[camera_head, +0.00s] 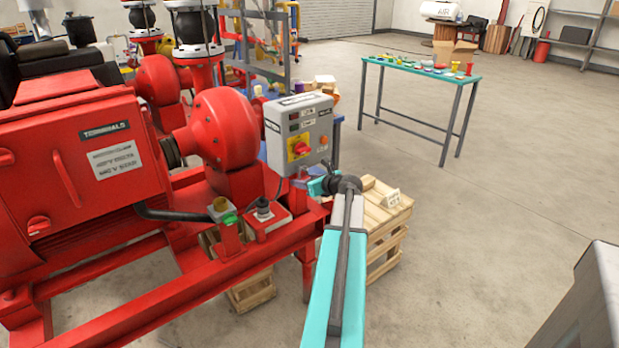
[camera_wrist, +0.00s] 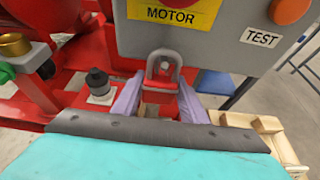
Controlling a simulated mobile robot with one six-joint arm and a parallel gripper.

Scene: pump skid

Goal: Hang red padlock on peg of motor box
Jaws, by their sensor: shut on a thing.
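The grey motor box (camera_head: 317,118) stands beside the red pump, with a red knob on a yellow plate. In the wrist view its lower front (camera_wrist: 215,42) fills the top, with a yellow MOTOR label and a TEST label. My gripper (camera_wrist: 159,88) is just below the box's lower edge, shut on the red padlock (camera_wrist: 160,84). The padlock is upright, its shackle up and overlapping the box's lower edge in view. In the head view my gripper (camera_head: 322,185) is below the box; the padlock is hidden there.
Red pump framing (camera_head: 150,285) and a black-capped fitting (camera_wrist: 97,83) lie left of my gripper. A wooden crate (camera_head: 385,215) stands below right. A teal-topped table (camera_head: 400,65) with several small items is farther back.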

